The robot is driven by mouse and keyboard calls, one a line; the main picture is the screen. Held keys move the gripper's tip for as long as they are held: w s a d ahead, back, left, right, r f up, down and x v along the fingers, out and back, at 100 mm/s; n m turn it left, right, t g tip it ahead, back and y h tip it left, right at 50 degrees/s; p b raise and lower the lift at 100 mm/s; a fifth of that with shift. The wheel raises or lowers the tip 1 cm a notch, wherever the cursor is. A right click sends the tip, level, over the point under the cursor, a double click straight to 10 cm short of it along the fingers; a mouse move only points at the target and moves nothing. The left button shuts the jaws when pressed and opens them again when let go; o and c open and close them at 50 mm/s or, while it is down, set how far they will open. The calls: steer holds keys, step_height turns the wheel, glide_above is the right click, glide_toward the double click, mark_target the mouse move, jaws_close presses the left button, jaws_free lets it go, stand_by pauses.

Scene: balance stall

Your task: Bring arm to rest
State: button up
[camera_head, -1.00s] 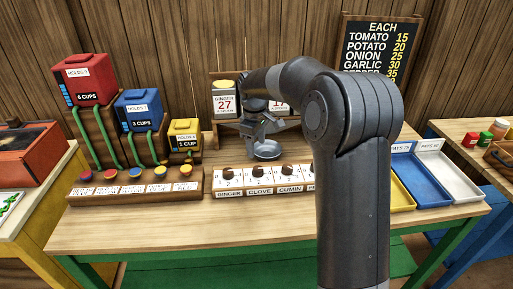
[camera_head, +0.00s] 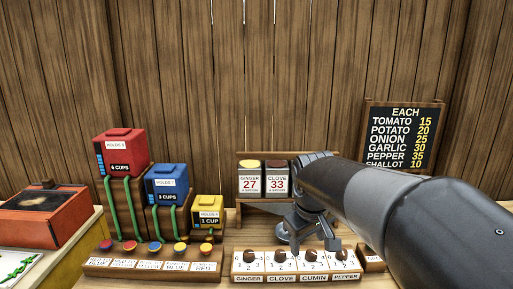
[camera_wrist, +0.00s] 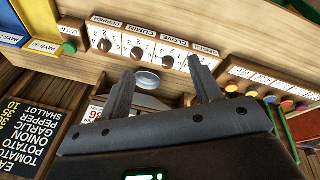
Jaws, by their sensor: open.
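My gripper (camera_wrist: 163,95) shows in the wrist view with its two fingers spread apart and nothing between them. In the head view my gripper (camera_head: 303,232) is small and partly covered by my own arm, which reaches in from the lower right. It is above the back of the table, in front of the spice shelf. A small round metal dish (camera_head: 284,234) is close to the gripper; in the wrist view the dish (camera_wrist: 147,80) lies beyond the fingers, apart from them.
The knob panel (camera_head: 297,265) stands in front of the gripper. Red (camera_head: 121,152), blue (camera_head: 167,182) and yellow (camera_head: 208,214) containers stand on steps at left, behind a button panel (camera_head: 152,265). A price board (camera_head: 400,135) hangs at right. Spice boxes (camera_head: 249,180) stand behind.

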steer(key=s+d+f+m+t, duration=0.2)
steer(key=s+m, duration=0.3)
steer(key=s, duration=1.3)
steer(key=shift+d+f+m+y, duration=0.25)
steer(key=shift+d+m+y, duration=0.15)
steer(key=shift+d, duration=0.15)
stand_by(0.5)
